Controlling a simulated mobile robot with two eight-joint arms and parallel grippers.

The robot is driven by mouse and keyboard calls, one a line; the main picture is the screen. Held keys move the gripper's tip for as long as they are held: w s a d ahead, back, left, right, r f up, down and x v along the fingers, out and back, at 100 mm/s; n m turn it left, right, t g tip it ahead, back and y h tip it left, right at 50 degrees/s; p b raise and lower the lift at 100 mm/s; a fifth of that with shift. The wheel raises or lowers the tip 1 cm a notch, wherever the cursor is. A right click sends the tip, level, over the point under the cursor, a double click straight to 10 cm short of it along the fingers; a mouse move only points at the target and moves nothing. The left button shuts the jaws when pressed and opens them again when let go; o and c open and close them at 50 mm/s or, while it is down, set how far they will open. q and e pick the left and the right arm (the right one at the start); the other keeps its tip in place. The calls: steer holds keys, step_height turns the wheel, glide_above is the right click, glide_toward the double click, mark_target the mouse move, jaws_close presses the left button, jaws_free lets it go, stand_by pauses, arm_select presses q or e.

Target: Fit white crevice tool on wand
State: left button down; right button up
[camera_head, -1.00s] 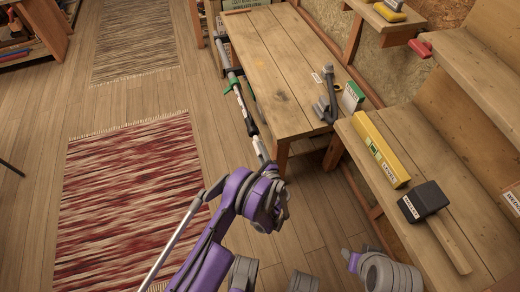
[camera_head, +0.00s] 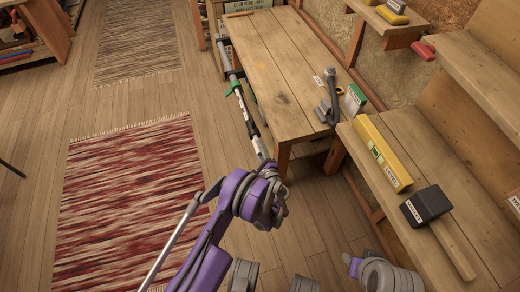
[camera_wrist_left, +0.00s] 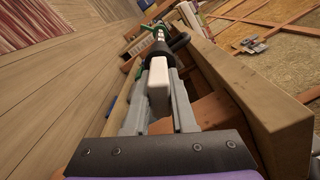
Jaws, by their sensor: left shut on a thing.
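My left gripper (camera_head: 264,163) is shut on the white crevice tool (camera_head: 259,147), which lies between its fingers in the left wrist view (camera_wrist_left: 158,85). The wand (camera_head: 242,103) runs along the left edge of the wooden table, with a green part (camera_head: 234,87) and a dark end nearest my gripper. In the left wrist view the dark wand end (camera_wrist_left: 158,54) lines up with the tool's far end, and the two appear to meet. How far one sits in the other I cannot tell. My right gripper does not show.
A bench at right holds a yellow level (camera_head: 382,152) and a black-headed mallet (camera_head: 426,205). Floor and a red rug (camera_head: 135,205) lie open at left.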

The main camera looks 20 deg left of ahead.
arm_select(q)
steer(key=shift+w+a, duration=0.35)
steer(key=shift+w, duration=0.2)
steer(key=c, duration=0.7)
jaws_free()
steer(key=shift+o, duration=0.2)
steer(key=p+v, duration=0.1)
steer(key=v, duration=0.9)
steer(key=shift+s+d, duration=0.25)
steer(key=shift+s, duration=0.05)
